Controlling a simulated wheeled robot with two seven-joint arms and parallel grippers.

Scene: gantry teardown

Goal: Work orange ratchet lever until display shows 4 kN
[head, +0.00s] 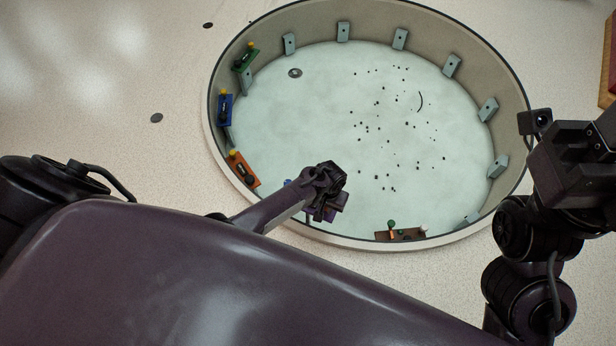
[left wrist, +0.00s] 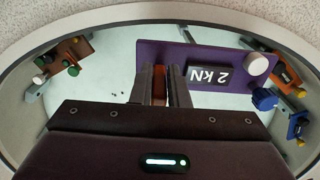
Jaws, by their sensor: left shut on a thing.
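In the left wrist view a purple panel (left wrist: 150,48) carries a display (left wrist: 208,76) that reads 2 kN, seen upside down. An orange lever (left wrist: 160,92) shows between the fingers of my left gripper (left wrist: 161,78). The gripper is shut on this lever, and the fingers hide most of it. A white knob (left wrist: 257,63) and a blue knob (left wrist: 264,99) sit at the panel's right end. In the head view my left gripper (head: 328,203) is at the near-left rim of the round pit and covers most of the panel. My right gripper's fingers do not show.
The round pit (head: 310,132) has grey brackets along its wall and several dark specks on its floor. Green (head: 247,55), blue (head: 225,110) and orange (head: 242,170) units line its left wall. A brown unit (head: 408,235) is at the near wall. The pit's middle is free of large objects.

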